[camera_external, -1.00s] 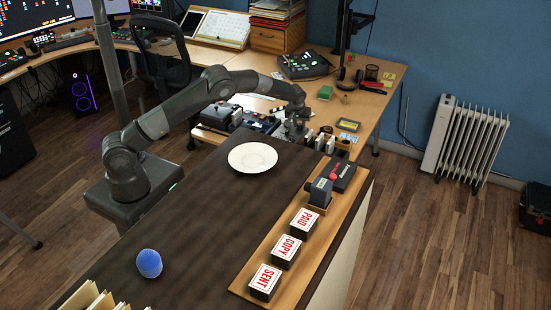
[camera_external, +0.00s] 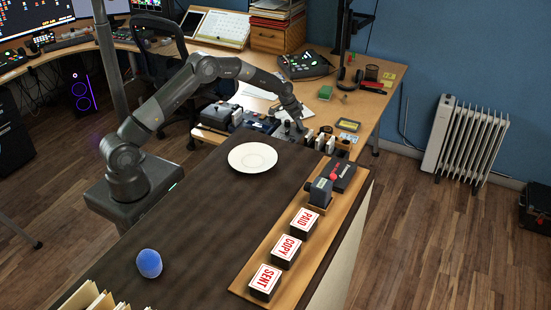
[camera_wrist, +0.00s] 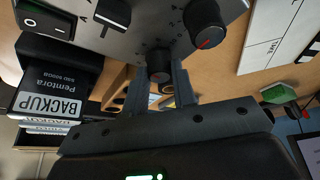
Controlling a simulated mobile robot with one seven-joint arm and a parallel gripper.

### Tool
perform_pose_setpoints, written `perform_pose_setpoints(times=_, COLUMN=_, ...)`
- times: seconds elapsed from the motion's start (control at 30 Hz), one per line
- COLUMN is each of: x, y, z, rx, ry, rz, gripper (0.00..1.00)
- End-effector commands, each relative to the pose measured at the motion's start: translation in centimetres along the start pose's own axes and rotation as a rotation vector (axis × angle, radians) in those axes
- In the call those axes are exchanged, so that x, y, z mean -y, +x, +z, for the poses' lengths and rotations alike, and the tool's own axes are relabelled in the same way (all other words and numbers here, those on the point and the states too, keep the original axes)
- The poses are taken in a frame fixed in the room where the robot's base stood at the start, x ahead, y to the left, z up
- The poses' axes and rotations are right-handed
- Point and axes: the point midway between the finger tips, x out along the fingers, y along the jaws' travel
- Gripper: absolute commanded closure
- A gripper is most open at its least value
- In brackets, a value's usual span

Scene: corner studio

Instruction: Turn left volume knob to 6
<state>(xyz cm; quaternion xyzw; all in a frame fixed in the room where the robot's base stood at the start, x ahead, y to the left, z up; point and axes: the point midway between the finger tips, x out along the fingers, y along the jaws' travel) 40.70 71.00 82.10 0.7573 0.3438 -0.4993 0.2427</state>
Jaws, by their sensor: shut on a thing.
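A grey panel (camera_wrist: 120,42) fills the top of the wrist view. It carries a large black knob (camera_wrist: 204,22) with a red pointer line, and a smaller dark knob (camera_wrist: 159,62) with a red mark. My gripper (camera_wrist: 161,82) has its two fingers on either side of the smaller knob and is shut on it. The fingers hide part of that knob, and I cannot read any number scale around it. In the external view my gripper (camera_external: 299,124) is down at the far end of the dark counter, where the knobs are too small to make out.
A black slider (camera_wrist: 113,14) and a rocker switch (camera_wrist: 45,18) sit on the same panel. A black box marked BACKUP (camera_wrist: 60,85) is beside it. In the external view a white plate (camera_external: 252,158) and stamp blocks (camera_external: 286,250) stand on the counter.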

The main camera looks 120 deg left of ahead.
Motion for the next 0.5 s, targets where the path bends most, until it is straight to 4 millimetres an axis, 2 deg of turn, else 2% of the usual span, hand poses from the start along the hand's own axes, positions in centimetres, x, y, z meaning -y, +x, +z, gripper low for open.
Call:
perform_pose_setpoints(times=0.2, x=0.17, y=-0.04, z=-0.09, rx=0.001, ry=0.115, rz=0.049, gripper=0.98)
perform_pose_setpoints(times=0.5, x=0.17, y=-0.03, z=-0.11, rx=0.003, ry=0.193, rz=0.08, gripper=0.98)
